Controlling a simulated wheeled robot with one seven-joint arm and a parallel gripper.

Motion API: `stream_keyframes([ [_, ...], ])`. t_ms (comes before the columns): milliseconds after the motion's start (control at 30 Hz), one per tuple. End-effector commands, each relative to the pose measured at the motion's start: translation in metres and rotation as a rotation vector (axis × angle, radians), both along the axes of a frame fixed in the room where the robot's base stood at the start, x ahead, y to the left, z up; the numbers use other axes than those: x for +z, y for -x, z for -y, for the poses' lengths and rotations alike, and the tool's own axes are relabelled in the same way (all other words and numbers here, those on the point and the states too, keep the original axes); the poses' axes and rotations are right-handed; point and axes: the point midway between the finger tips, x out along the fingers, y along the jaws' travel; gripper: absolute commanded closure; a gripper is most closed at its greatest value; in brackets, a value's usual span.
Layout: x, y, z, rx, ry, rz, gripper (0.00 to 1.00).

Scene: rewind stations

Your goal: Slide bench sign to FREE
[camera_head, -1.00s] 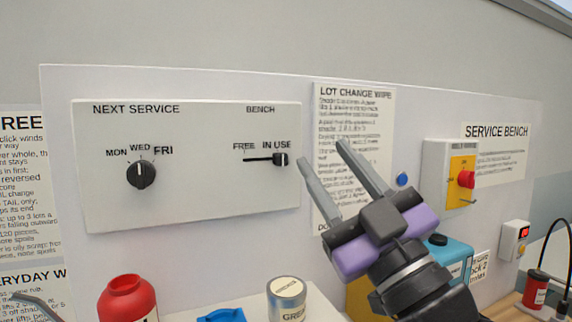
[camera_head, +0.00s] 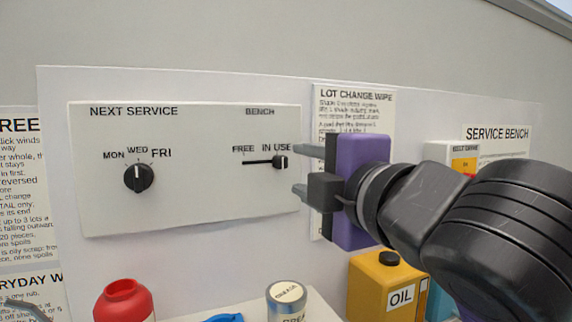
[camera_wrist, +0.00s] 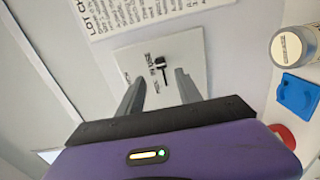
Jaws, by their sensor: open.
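The bench sign is a black slider knob (camera_head: 281,162) on a short horizontal slot, on a white panel (camera_head: 210,205). The knob sits at the right end, under IN USE; FREE is at the left end. My gripper (camera_head: 300,170) is open, just right of the knob, with its fingers pointing left, one higher and one lower. In the wrist view the knob (camera_wrist: 159,60) shows beyond and between the two open fingertips (camera_wrist: 158,80). Nothing is between the fingers at their tips; I cannot tell the exact gap to the panel.
A black dial (camera_head: 139,178) is on the panel's left. Below stand a red container (camera_head: 124,302), a grey tin (camera_head: 287,302) and a yellow oil can (camera_head: 385,285). A lot change notice (camera_head: 355,105) hangs behind my gripper.

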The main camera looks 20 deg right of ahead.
Motion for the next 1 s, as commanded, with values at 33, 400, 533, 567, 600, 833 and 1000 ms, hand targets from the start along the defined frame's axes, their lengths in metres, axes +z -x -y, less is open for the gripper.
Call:
stream_keyframes([
  [33, -0.002, -0.001, 0.002, -0.008, 0.012, -0.01, 0.58],
  [400, -0.001, -0.048, 0.002, -0.007, 0.02, -0.011, 0.58],
  [533, 0.0, -0.065, 0.002, -0.008, 0.019, -0.009, 0.58],
  [567, -0.001, -0.068, 0.002, -0.008, 0.019, -0.009, 0.58],
  [600, -0.001, -0.071, 0.002, -0.007, 0.019, -0.008, 0.58],
  [833, -0.002, -0.078, 0.001, -0.006, 0.02, -0.007, 0.58],
  [1000, -0.002, -0.078, 0.001, -0.006, 0.019, -0.006, 0.6],
])
